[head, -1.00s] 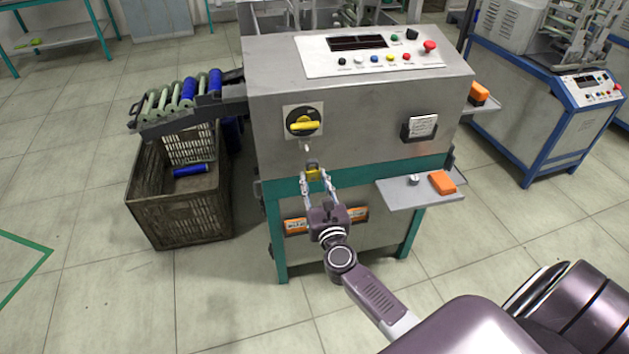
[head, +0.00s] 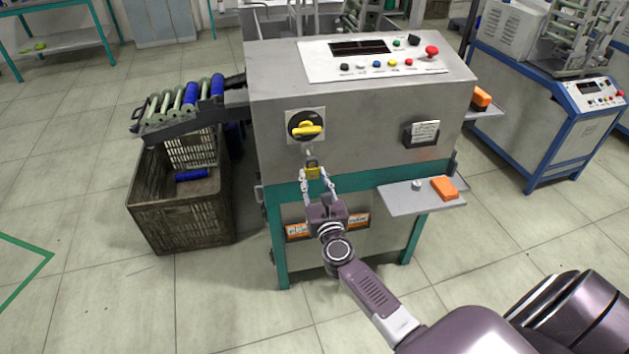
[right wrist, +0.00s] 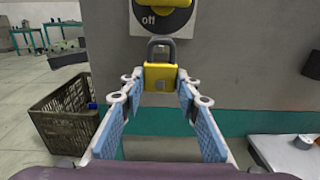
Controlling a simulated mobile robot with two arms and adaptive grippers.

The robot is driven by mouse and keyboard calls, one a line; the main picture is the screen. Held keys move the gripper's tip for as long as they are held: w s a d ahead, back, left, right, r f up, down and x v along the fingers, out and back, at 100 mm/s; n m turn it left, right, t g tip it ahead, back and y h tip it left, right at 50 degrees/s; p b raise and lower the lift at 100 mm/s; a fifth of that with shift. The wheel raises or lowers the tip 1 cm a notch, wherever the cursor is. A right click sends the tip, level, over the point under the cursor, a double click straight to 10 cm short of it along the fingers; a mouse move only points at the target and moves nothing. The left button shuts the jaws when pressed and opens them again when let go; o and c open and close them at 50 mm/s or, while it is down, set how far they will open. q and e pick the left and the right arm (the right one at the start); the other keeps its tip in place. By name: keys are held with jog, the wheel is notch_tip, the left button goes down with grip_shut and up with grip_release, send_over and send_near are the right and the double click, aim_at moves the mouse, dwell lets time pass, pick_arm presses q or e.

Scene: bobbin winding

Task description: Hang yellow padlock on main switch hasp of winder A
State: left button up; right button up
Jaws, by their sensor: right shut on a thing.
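The yellow padlock (head: 313,173) is upright with its grey shackle up, and it also shows in the right wrist view (right wrist: 160,77). My right gripper (head: 319,184) is shut on the padlock's body, with a blue-padded finger at each side (right wrist: 160,98). The main switch (head: 306,126) is a yellow knob on a black disc, just above the padlock on the front of the near winder (head: 365,110). Its lower part with the word "off" shows in the right wrist view (right wrist: 158,18). A small hasp (head: 308,152) shows below the switch, close above the shackle; I cannot tell whether they touch. My left gripper is not in view.
A brown crate (head: 180,213) with a blue bobbin stands left of the winder, under a bobbin rack (head: 180,127). A grey side shelf (head: 405,203) with an orange block (head: 445,188) juts out at right. Another winder (head: 540,105) stands at far right.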

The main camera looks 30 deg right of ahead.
aim_at(310, 166)
jog(key=shift+x, duration=1)
jog(key=shift+w+d+b, duration=0.15)
jog(key=shift+w+b, duration=0.2)
jog(key=shift+w+d, duration=0.1)
jog(key=shift+w, duration=0.15)
jog(key=shift+w+d, duration=0.15)
jog(key=shift+w, duration=0.35)
jog(key=shift+w, duration=0.25)
jog(key=shift+r, duration=0.1)
jog(key=shift+f+b, duration=0.6)
jog(key=shift+b, duration=0.15)
